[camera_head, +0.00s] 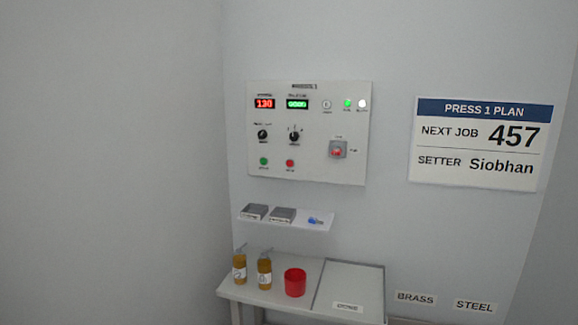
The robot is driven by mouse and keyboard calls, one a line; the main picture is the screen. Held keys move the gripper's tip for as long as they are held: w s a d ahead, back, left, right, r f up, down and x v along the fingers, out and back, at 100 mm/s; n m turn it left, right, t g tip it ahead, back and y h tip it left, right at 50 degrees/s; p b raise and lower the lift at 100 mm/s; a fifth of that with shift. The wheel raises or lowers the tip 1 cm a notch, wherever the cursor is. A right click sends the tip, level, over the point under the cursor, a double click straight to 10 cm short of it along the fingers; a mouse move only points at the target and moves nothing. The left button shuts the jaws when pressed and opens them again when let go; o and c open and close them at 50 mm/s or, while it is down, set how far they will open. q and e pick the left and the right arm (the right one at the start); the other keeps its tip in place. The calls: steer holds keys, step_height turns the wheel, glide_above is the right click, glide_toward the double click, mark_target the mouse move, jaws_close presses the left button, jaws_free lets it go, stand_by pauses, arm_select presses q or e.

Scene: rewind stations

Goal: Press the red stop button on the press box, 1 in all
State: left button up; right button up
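The press box (220,0) is not separately marked, but a pale control panel (307,160) hangs on the wall. A small red button (290,163) sits at its lower left, beside a green button (264,161); the labels under both are too small to read surely. A larger red switch or knob (337,152) on a grey plate sits at the panel's lower right. Neither of my grippers shows in the head view, and nothing touches the panel.
Below the panel a shelf (290,224) holds grey trays and a small blue item. A table (252,294) carries two amber bottles (264,270), a red cup (295,282) and a grey lidded surface (350,285). A plan sign (480,143) hangs at right.

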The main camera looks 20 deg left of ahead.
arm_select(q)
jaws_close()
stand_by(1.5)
